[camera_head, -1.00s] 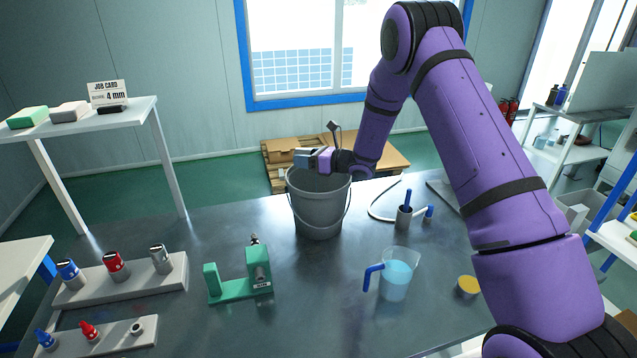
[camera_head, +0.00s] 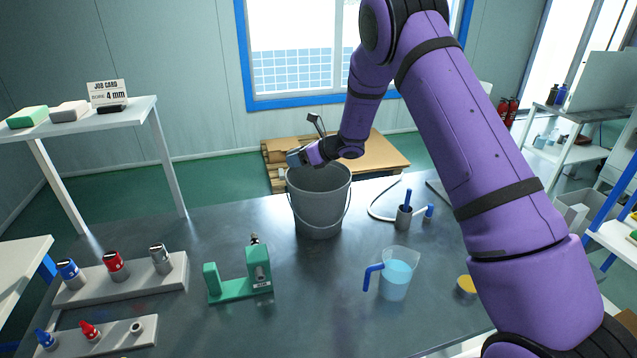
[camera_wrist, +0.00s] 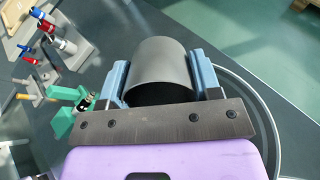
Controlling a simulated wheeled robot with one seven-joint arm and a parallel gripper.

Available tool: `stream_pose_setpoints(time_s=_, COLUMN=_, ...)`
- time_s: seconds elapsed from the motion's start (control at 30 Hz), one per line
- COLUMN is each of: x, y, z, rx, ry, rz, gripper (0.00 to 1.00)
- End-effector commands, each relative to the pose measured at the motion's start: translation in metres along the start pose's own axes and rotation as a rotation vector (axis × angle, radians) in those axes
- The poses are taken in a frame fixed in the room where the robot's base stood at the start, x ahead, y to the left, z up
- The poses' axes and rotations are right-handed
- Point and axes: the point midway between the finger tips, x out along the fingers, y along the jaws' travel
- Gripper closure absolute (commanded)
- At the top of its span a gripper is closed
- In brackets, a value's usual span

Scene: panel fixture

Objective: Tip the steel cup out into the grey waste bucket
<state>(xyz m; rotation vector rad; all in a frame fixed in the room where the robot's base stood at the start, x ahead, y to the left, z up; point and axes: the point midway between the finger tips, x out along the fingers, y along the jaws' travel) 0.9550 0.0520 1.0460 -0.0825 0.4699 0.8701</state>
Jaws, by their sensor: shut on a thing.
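The grey waste bucket (camera_head: 320,208) stands upright on the dark bench, its handle hanging down. My gripper (camera_head: 297,157) is above the bucket's left rear rim and slopes down to the left. In the wrist view, my gripper (camera_wrist: 160,75) is shut on the grey steel cup (camera_wrist: 162,55), with one blue-grey finger on each side. A dark round end of the cup faces the palm. The bucket's rim (camera_wrist: 272,125) curves behind the gripper at the right. The cup is hard to make out in the head view, and its contents are not visible.
A jug of blue liquid (camera_head: 396,277) stands right of the bucket, near a holder (camera_head: 404,218) with a blue-handled tool. A green fixture (camera_head: 240,284) is front left. Racks with coloured pieces (camera_head: 125,283) line the left. A yellow-topped pot (camera_head: 466,287) is beside my arm.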

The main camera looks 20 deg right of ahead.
Motion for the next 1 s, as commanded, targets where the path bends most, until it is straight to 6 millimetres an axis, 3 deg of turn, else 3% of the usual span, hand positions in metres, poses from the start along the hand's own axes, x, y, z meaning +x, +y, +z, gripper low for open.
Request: stream_pose_setpoints(time_s=1.0, x=0.0101, y=0.0007, z=0.002, rx=-0.004, ry=0.468, rz=-0.061, gripper=0.67)
